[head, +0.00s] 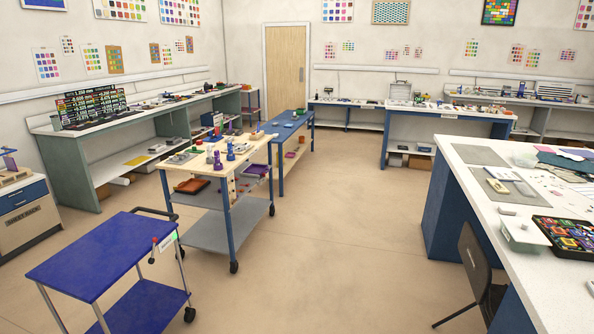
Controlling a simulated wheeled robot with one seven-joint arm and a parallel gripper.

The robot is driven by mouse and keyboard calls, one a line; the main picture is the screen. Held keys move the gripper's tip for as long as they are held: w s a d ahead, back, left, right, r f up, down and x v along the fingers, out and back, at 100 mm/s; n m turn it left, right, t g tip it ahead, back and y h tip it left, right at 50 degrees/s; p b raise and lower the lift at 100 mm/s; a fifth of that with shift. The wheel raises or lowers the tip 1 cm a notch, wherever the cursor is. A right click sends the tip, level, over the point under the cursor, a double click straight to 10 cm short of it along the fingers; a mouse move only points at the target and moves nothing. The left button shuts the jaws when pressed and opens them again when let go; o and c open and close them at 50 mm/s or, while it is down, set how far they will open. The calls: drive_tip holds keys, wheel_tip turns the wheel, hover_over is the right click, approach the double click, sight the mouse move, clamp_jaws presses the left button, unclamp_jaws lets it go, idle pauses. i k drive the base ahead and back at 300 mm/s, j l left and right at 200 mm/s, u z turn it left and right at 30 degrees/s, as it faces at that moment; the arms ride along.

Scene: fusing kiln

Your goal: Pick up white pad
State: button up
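I cannot make out a white pad with certainty. A small whitish flat piece (507,211) lies on the white worktop (560,290) at the right, near its left edge. It is too small to tell whether it is the pad. My gripper is not in view, and no part of my arm shows.
The worktop also bears grey sheets (502,173), a pale box (524,236) and a black tray of coloured glass (568,237). A dark chair (478,268) stands against it. A blue cart (100,255) and a wooden-topped trolley (205,162) stand left. The middle floor is clear.

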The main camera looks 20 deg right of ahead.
sight(504, 210)
drive_tip(key=i+l+z, duration=0.2)
drive_tip(key=i+z, duration=0.3)
drive_tip(key=i, duration=0.3)
drive_tip(key=i+j+z, duration=0.1)
drive_tip(key=i+z, duration=0.35)
drive_tip(key=i, duration=0.35)
drive_tip(key=i+l+z, duration=0.1)
drive_tip(key=i+l, duration=0.15)
drive_tip(key=i, duration=0.25)
drive_tip(key=i+l+z, duration=0.1)
drive_tip(key=i, duration=0.4)
drive_tip(key=i+l+z, duration=0.1)
drive_tip(key=i+l, duration=0.2)
drive_tip(key=i, duration=0.2)
drive_tip(key=i+l+z, duration=0.1)
drive_tip(key=i, duration=0.45)
